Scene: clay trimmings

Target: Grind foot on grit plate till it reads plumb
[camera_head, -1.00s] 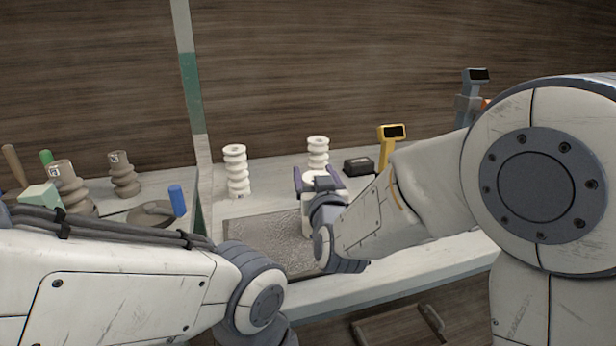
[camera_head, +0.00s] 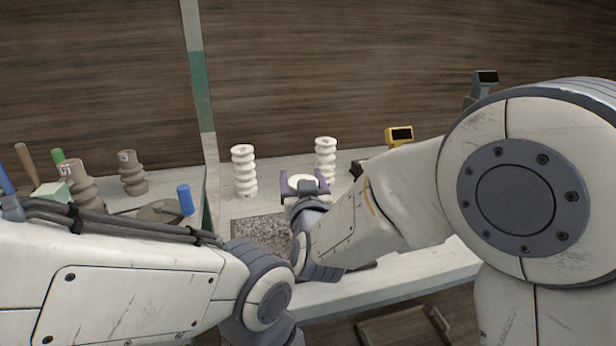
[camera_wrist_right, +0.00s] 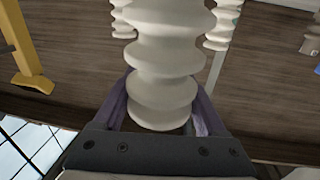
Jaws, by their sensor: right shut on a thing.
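My right gripper (camera_head: 304,186) is shut on a white ribbed clay piece (camera_head: 303,181), its purple fingers on either side. In the right wrist view the gripper (camera_wrist_right: 160,105) holds this ribbed piece (camera_wrist_right: 165,55) between its fingers. The speckled grey grit plate (camera_head: 257,231) lies on the bench, partly covered by my right wrist. The held piece is over or beside the plate's right part; its foot is hidden, so I cannot tell whether it touches. My left arm comes in from the left, but its gripper is not visible.
Two white ribbed pieces (camera_head: 244,172) (camera_head: 325,160) stand behind the plate. A yellow device (camera_head: 399,136) with a dark display and a grey one (camera_head: 485,78) stand right; I cannot read either. Brown ribbed pieces (camera_head: 132,174) stand left, past a green-banded upright post (camera_head: 201,90).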

